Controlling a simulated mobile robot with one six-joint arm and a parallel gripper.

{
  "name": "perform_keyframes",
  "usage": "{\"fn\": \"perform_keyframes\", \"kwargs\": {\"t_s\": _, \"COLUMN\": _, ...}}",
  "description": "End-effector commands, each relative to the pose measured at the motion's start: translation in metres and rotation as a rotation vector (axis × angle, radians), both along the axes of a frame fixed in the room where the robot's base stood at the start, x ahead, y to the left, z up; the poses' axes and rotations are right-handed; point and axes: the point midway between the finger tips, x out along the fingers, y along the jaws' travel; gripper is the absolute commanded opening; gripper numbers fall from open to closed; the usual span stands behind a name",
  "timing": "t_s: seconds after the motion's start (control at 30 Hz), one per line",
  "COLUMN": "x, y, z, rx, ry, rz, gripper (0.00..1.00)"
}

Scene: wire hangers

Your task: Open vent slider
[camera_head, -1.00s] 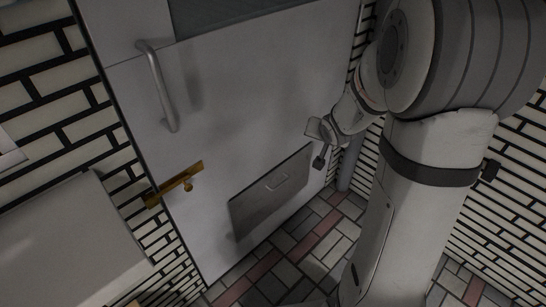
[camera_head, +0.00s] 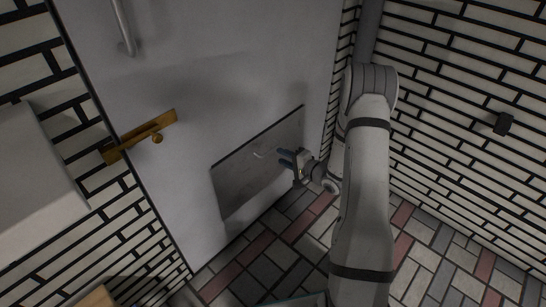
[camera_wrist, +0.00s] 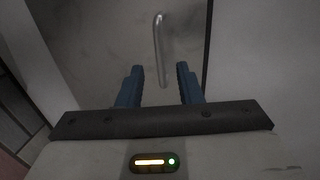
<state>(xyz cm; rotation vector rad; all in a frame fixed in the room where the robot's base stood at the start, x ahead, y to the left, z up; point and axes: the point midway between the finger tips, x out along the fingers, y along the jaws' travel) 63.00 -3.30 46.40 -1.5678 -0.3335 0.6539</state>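The vent slider is a grey rectangular panel (camera_head: 240,178) low on the white door. It has a small metal handle (camera_head: 259,155). In the wrist view the handle (camera_wrist: 158,45) is a thin upright bar on the panel (camera_wrist: 110,35). My gripper (camera_head: 282,157) is just right of the handle in the head view, with its blue fingers facing the panel. In the wrist view my gripper (camera_wrist: 160,78) is open, and the handle's lower end shows between the fingertips. Nothing is held. I cannot tell whether the fingers are beside the handle or still short of it.
The white door (camera_head: 200,75) also has a brass latch (camera_head: 145,135) and a long metal handle (camera_head: 124,28) higher up. A white box-like fixture (camera_head: 35,175) stands at the left. Tiled wall (camera_head: 460,100) is close on the right. The tiled floor (camera_head: 280,245) in front of the door looks clear.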

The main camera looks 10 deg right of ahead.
Motion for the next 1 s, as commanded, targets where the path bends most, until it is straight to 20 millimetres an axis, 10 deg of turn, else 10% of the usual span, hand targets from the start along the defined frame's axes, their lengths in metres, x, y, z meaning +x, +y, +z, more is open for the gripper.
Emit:
{"fn": "perform_keyframes", "kwargs": {"t_s": 0.67, "x": 0.043, "y": 0.032, "z": -0.011, "rx": -0.003, "ry": 0.0, "rz": -0.001, "gripper": 0.33}}
{"fn": "perform_keyframes", "kwargs": {"t_s": 1.0, "x": 0.043, "y": 0.033, "z": -0.011, "rx": -0.003, "ry": 0.0, "rz": 0.002, "gripper": 0.06}}
